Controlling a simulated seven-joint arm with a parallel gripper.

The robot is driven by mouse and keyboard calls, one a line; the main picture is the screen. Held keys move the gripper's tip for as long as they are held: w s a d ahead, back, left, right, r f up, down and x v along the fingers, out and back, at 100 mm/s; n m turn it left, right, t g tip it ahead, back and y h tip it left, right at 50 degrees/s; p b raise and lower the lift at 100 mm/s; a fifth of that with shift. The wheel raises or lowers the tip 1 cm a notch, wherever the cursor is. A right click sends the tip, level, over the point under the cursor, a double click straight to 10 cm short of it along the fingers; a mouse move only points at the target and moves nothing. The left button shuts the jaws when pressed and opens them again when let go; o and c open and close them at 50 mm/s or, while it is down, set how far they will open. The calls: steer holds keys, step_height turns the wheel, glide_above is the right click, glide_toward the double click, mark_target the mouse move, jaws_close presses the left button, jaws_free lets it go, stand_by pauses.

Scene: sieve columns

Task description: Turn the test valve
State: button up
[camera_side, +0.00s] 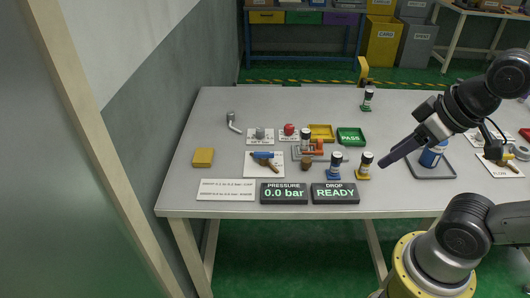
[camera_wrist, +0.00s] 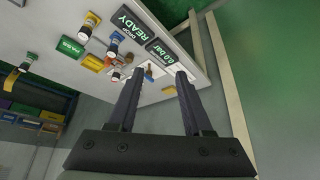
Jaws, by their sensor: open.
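The test valve cannot be told for certain because the small labels are too blurred. Candidates in the side view are a grey knob (camera_side: 260,133) and a red knob (camera_side: 289,130) on white labelled plates, and a blue-handled item (camera_side: 264,155) on a white plate. All are at the left middle of the table. My gripper (camera_side: 383,164) is open and empty, above the table right of these items, its fingers slanting down to the left. In the wrist view my gripper (camera_wrist: 158,76) shows two separated fingers with nothing held between them.
The pressure display (camera_side: 284,193) reads 0.0 bar and the drop display (camera_side: 335,193) reads READY. Columns with blue (camera_side: 335,166) and yellow (camera_side: 364,166) bases stand left of my gripper. A green PASS tray (camera_side: 351,136) lies behind them.

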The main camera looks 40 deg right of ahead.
steer(key=o, duration=0.5)
steer(key=shift+s+m, duration=0.1)
steer(key=shift+m, duration=0.2)
steer(key=shift+c, duration=0.2)
steer(key=shift+o, duration=1.4)
steer(key=shift+m, duration=0.8)
steer(key=r, duration=0.1)
steer(key=w+r, duration=0.1)
steer(key=r, duration=0.1)
steer(key=shift+w+r, duration=0.4)
steer(key=w+r+m, duration=0.2)
steer(key=w+r, duration=0.3)
steer(key=w, duration=0.2)
steer(key=m+g, duration=0.5)
glide_above(264, 153)
step_height(264, 153, down, 15)
steer(key=shift+g, duration=0.3)
step_height(264, 153, down, 18)
steer(key=shift+f, duration=0.25)
